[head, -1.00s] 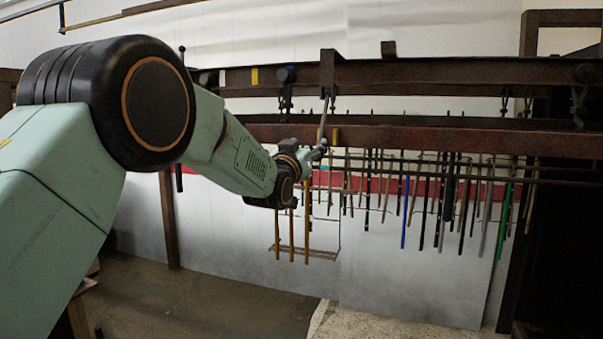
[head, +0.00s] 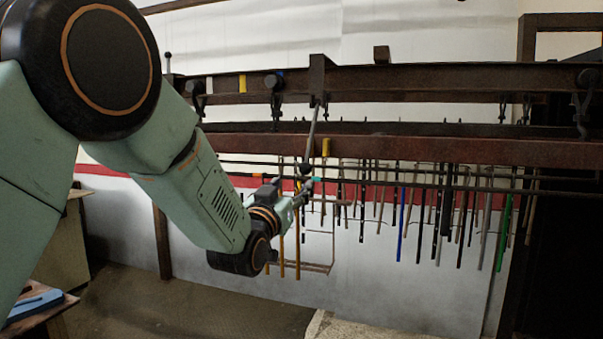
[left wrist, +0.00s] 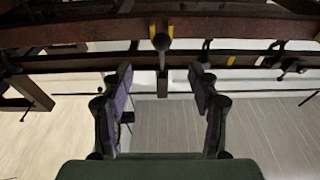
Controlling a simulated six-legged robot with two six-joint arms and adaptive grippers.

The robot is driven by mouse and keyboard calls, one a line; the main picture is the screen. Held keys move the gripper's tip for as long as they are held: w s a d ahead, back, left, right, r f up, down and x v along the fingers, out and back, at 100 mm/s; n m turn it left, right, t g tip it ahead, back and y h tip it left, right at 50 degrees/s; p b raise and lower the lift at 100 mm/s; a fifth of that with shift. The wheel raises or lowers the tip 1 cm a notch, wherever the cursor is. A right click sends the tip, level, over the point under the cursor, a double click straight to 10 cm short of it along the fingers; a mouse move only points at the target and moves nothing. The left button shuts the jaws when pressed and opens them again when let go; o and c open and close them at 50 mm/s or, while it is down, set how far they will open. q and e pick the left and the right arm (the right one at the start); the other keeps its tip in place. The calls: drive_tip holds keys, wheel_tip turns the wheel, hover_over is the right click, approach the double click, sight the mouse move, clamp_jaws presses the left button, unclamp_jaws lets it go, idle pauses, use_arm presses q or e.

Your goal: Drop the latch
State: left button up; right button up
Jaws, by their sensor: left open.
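The latch seems to be the thin grey rod (head: 312,132) that hangs from a dark bracket on the upper rail, leaning slightly left at its lower end. My left gripper (head: 308,186) is open just below that lower end. In the left wrist view its two fingers (left wrist: 160,80) stand well apart with nothing clamped between them. I cannot tell whether the rod touches a finger. My right gripper is in neither view.
Dark red-brown rails (head: 430,150) run across the scene just above the gripper. Several thin rods, including a blue one (head: 403,225) and a green one (head: 503,232), hang to the right. A wire frame (head: 318,267) hangs below the gripper. The floor is clear.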

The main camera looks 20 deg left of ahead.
sight(304, 170)
use_arm(q)
drive_tip(key=p+x, duration=0.2)
drive_tip(key=x, duration=0.8)
drive_tip(key=shift+w, duration=0.15)
drive_tip(key=shift+w+a, duration=0.2)
drive_tip(key=shift+w, duration=0.8)
drive_tip(key=shift+s+d+r, duration=0.15)
drive_tip(key=shift+c, duration=0.8)
drive_tip(key=c, duration=0.9)
drive_tip(key=shift+o, duration=0.2)
